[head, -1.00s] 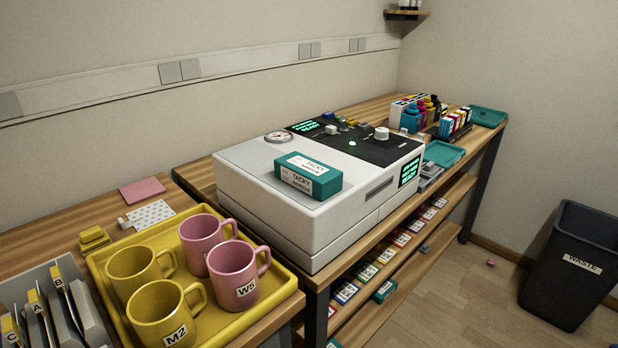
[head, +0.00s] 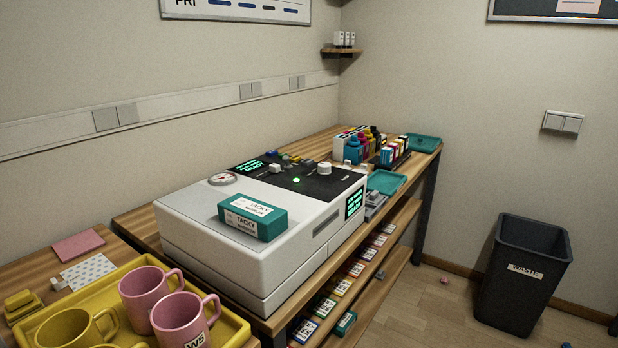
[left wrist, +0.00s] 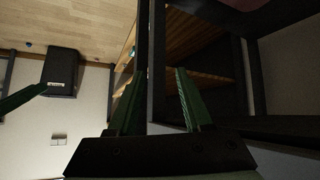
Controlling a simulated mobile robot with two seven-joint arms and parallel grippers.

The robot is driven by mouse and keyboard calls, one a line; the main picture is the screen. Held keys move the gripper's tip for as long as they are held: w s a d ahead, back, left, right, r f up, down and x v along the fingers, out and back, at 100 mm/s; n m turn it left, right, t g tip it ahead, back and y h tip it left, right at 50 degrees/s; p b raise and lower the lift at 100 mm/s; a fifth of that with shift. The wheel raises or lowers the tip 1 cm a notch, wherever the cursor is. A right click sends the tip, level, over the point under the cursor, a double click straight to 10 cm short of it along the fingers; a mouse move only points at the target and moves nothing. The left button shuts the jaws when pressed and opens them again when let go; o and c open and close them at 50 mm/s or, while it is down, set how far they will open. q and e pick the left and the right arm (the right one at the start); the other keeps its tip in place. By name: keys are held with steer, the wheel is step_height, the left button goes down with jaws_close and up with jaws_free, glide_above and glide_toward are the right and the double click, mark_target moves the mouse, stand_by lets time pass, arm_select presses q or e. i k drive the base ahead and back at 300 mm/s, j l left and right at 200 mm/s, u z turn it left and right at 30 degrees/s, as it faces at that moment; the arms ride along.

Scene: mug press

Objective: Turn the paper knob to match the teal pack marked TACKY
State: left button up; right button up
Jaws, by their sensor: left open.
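The teal pack marked TACKY (head: 252,217) lies on top of the white press machine (head: 225,262), near its front left. The machine's black control panel (head: 300,177) carries a large white knob (head: 324,168), several smaller controls and a lit green button (head: 296,180). I cannot read which one is the paper knob or its setting. My left gripper (left wrist: 160,98) shows in the left wrist view, open and empty, in front of dark table legs and a wooden shelf. My grippers do not show in the head view.
A yellow tray (head: 236,325) with pink and yellow mugs stands at the front left. Ink bottles, cartridges and teal trays (head: 386,182) stand behind the machine. Small packs line the shelf below. A dark waste bin (head: 522,275) stands on open floor at the right.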

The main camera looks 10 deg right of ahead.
mark_target(323, 167)
steer(key=i+l, duration=0.1)
steer(key=l, duration=0.25)
steer(key=i+l, duration=0.15)
steer(key=l, duration=0.2)
steer(key=i+l, duration=0.1)
steer(key=l, duration=0.2)
steer(key=i+l, duration=0.1)
steer(key=l, duration=0.25)
steer(key=i+l, duration=0.1)
steer(key=l, duration=0.25)
